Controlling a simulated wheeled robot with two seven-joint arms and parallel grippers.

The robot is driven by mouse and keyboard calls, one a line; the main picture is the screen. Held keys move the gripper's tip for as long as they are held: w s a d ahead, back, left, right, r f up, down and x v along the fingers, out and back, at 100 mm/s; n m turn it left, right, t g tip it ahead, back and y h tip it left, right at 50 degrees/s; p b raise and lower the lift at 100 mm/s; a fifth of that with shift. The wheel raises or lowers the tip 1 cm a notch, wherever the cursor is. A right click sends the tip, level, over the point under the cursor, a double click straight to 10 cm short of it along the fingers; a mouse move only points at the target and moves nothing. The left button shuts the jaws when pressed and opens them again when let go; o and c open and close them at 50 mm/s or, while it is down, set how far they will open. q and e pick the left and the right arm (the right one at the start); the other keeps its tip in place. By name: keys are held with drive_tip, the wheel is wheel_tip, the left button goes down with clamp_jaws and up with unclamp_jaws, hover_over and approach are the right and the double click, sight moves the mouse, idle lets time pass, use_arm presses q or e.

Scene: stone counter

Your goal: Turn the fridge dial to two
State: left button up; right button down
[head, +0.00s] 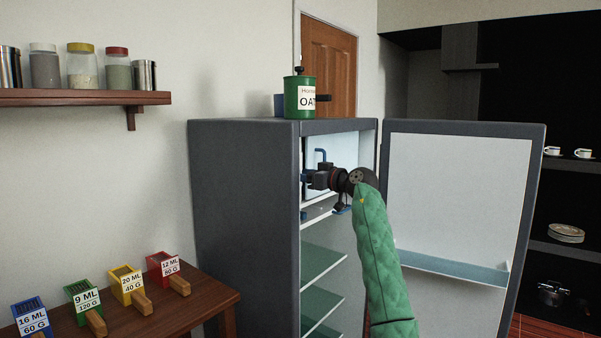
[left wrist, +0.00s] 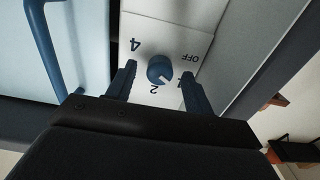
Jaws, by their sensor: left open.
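The fridge (head: 240,200) stands open, its door (head: 455,190) swung out to the right. In the left wrist view a round blue dial (left wrist: 160,70) sits on a white panel (left wrist: 165,32) marked 4, OFF and 2. Another mark is partly hidden by the right finger. The dial's pale pointer line seems to face between the 2 and that hidden mark. My left gripper (left wrist: 158,76) is open, one finger on each side of the dial, with visible gaps. In the head view my left gripper (head: 310,179) is inside the upper fridge opening and hides the dial. My right gripper is out of view.
A blue handle (left wrist: 45,50) is close to the gripper's left in the left wrist view. Glass shelves (head: 322,262) lie below the arm. A green oat tin (head: 299,99) stands on the fridge. A wooden table (head: 180,305) with several coloured scoops is at left.

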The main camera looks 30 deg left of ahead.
use_arm(q)
drive_tip(key=shift+a, duration=0.55)
drive_tip(key=c, duration=1)
drive_tip(key=shift+o, duration=0.2)
